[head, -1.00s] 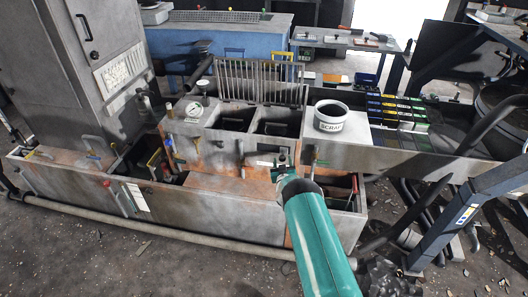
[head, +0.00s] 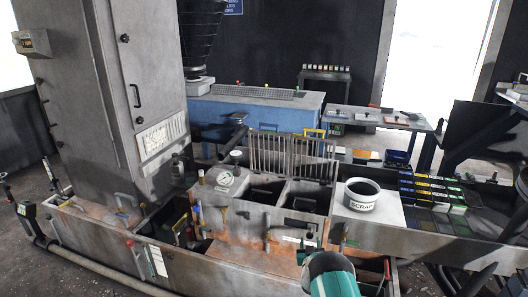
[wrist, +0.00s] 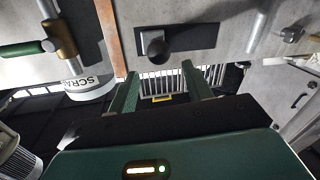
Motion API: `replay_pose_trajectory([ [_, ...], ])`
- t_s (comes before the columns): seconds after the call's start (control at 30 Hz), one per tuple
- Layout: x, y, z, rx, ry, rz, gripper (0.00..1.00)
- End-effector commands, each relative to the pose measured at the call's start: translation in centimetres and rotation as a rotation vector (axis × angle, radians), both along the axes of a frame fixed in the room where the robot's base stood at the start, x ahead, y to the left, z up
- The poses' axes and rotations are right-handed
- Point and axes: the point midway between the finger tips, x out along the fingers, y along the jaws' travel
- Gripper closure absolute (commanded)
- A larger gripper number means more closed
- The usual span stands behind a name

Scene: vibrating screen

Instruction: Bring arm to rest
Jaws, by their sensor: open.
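My gripper (wrist: 160,84) shows in the wrist view with its two green fingers apart and nothing between them. A grey panel with a dark round knob (wrist: 160,50) is close beyond the fingertips. In the head view, only my green and white arm shows at the bottom, in front of the grey and rust-brown machine bench (head: 255,228). The gripper itself cannot be made out there.
A white SCRAP bucket (head: 361,195) stands on the bench, and it also shows in the wrist view (wrist: 90,84). A tall grey cabinet (head: 110,90) stands left. A blue table (head: 258,117) is behind.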

Motion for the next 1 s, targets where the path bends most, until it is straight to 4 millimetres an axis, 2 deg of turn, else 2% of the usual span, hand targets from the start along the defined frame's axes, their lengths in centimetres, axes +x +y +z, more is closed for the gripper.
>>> replay_pose_trajectory([
  [0.03,0.6,0.1,1.8,0.007,0.005,0.001,0.50],
  [0.2,1.7,0.5,8.4,0.046,0.082,0.005,0.50],
  [0.37,1.3,1.1,14.8,0.085,0.166,0.012,0.50],
  [0.47,0.4,1.5,18.7,0.108,0.219,0.016,0.50],
  [0.6,-1.7,2.2,23.8,0.140,0.292,0.026,0.50],
  [0.77,-5.2,3.1,29.1,0.170,0.376,0.036,0.50],
  [1.0,-12.4,4.6,35.7,0.209,0.503,0.053,0.50],
])
